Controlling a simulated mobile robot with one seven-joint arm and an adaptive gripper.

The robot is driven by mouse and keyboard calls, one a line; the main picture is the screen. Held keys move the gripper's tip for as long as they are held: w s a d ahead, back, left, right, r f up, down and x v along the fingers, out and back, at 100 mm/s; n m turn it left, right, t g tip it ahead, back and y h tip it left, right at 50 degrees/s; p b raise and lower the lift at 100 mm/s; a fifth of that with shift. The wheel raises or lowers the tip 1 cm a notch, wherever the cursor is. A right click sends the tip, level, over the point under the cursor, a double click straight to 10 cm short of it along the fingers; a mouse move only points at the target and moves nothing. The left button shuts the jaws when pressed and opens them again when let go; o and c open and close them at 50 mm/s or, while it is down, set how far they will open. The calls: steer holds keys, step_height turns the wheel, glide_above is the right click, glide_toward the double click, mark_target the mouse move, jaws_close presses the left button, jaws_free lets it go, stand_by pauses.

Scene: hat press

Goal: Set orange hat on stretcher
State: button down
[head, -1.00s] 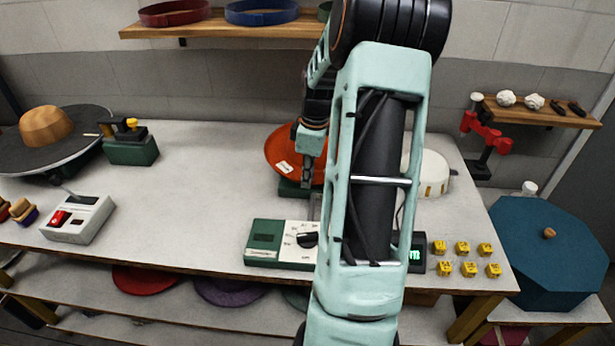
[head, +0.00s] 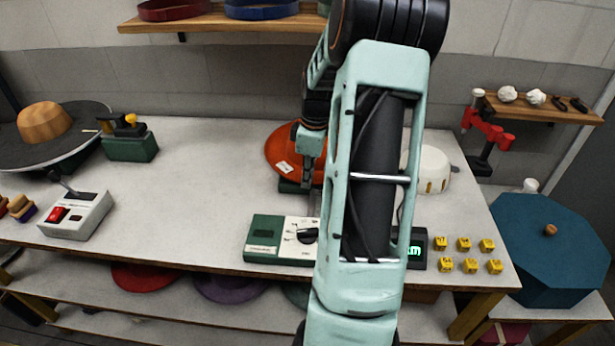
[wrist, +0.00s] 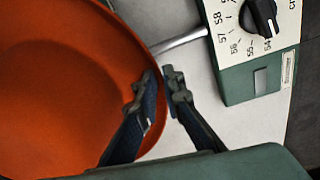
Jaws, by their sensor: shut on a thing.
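The orange hat (head: 283,150) is at the middle back of the table, partly hidden behind my arm in the head view. In the wrist view its wide orange brim (wrist: 75,85) fills the left side. My gripper (wrist: 165,85) is shut on the near right edge of the brim, with one finger on each side of it. It also shows in the head view (head: 308,178). A dark green base shows under the hat.
A grey box (head: 75,215) with a red switch and lever stands at the left front. Yellow numbered cubes (head: 465,254) lie at the right front. A white dome (head: 432,172) stands behind my arm. The table's left middle is clear.

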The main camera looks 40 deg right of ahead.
steer(key=c, duration=2)
jaws_free()
steer(key=r, duration=0.8)
steer(key=s+r, duration=0.1)
steer(key=r, duration=0.3)
steer(key=shift+s+d, duration=0.1)
steer(key=shift+d, duration=0.1)
